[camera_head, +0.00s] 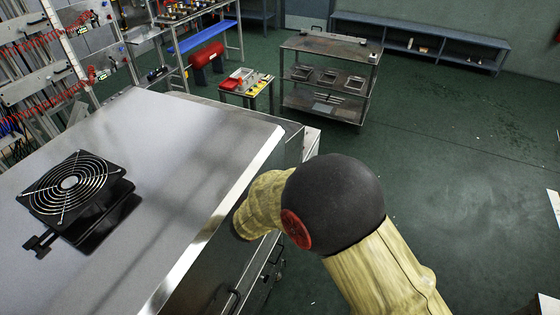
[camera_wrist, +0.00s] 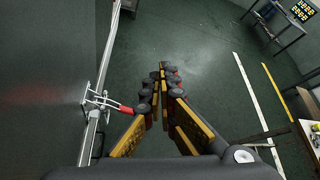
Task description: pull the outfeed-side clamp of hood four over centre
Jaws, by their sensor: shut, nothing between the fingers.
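A metal toggle clamp (camera_wrist: 98,102) with a red-tipped handle (camera_wrist: 125,110) shows in the wrist view, mounted on the rail along the grey hood panel (camera_wrist: 45,90). No label shows which hood or side it belongs to. My gripper (camera_wrist: 162,72) has its black and yellow fingers together and empty. It is to the right of the clamp, and the red handle tip lies close to the left finger in the picture; I cannot tell whether they touch. In the head view the steel hood (camera_head: 190,140) fills the left, and my arm hides the gripper.
A black fan with a round guard (camera_head: 68,185) sits on the hood top. Dark handles (camera_head: 228,302) show on the hood's side. A steel cart (camera_head: 330,45) and a small table with red items (camera_head: 245,88) stand behind. Green floor (camera_head: 450,150) is open to the right.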

